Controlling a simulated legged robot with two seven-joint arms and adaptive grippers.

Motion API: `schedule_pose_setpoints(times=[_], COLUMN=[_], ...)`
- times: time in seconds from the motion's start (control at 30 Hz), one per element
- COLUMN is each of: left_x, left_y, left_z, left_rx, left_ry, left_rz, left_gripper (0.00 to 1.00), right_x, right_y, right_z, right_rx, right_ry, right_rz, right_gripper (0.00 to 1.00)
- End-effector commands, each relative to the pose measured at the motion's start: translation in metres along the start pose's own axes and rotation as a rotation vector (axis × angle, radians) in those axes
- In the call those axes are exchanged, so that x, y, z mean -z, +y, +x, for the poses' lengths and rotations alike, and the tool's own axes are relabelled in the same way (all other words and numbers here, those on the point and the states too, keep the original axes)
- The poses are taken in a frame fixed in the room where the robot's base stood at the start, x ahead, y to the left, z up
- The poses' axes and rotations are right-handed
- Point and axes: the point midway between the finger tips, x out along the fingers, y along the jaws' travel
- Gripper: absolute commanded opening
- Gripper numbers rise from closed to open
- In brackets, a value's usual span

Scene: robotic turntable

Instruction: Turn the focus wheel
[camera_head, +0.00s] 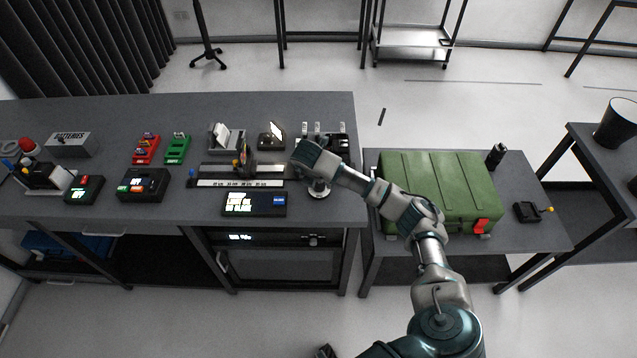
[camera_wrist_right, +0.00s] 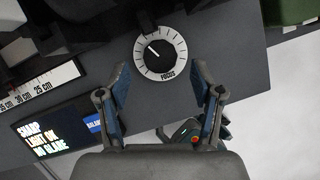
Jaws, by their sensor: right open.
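The focus wheel (camera_wrist_right: 160,53) is a round dial with a black knob, a white pointer line and a pale ring marked FOCUS. The pointer aims to the upper left in the right wrist view. In the head view the wheel (camera_head: 319,189) is partly covered by my right gripper (camera_head: 308,166), which hangs over the bench's right end. In the wrist view my right gripper (camera_wrist_right: 162,78) is open and empty, its fingers spread on either side below the dial, apart from it. A small dark part at the head view's bottom edge may be my left gripper; its jaws are unclear.
A scale rail (camera_head: 240,183) and a lit screen box (camera_head: 254,204) lie left of the wheel. Card holders and small devices stand behind. A green case (camera_head: 440,185) sits on the lower table to the right, under my right arm.

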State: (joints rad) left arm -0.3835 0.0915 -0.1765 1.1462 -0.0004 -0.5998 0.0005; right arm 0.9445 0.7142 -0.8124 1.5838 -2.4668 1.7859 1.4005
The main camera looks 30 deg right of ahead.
Motion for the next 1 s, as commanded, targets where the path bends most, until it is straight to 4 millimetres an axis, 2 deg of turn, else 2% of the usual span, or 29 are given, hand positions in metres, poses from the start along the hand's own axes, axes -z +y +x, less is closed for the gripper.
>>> schedule_pose_setpoints(times=[0.03, 0.2, 0.4, 0.57, 1.0], left_x=[0.000, 0.001, 0.001, 0.001, 0.001], left_y=[0.000, 0.000, 0.000, 0.000, 0.000], left_z=[0.000, 0.000, 0.000, 0.000, 0.001], left_rx=[0.000, 0.000, 0.000, 0.000, 0.000], left_ry=[0.000, 0.000, 0.000, 0.000, -0.002], left_rz=[0.000, 0.001, 0.001, 0.001, 0.002], left_gripper=[0.40, 0.40, 0.40, 0.40, 0.40], right_x=[-0.001, -0.002, -0.002, -0.002, -0.001], right_y=[0.001, 0.001, 0.001, 0.001, 0.001], right_z=[-0.013, -0.051, -0.077, -0.083, -0.082], right_rx=[-0.005, -0.004, -0.003, -0.002, -0.003], right_ry=[-0.003, -0.003, -0.002, -0.001, 0.000], right_rz=[0.000, 0.000, 0.002, 0.001, 0.001], right_gripper=[0.66, 0.66, 0.66, 0.66, 0.66])
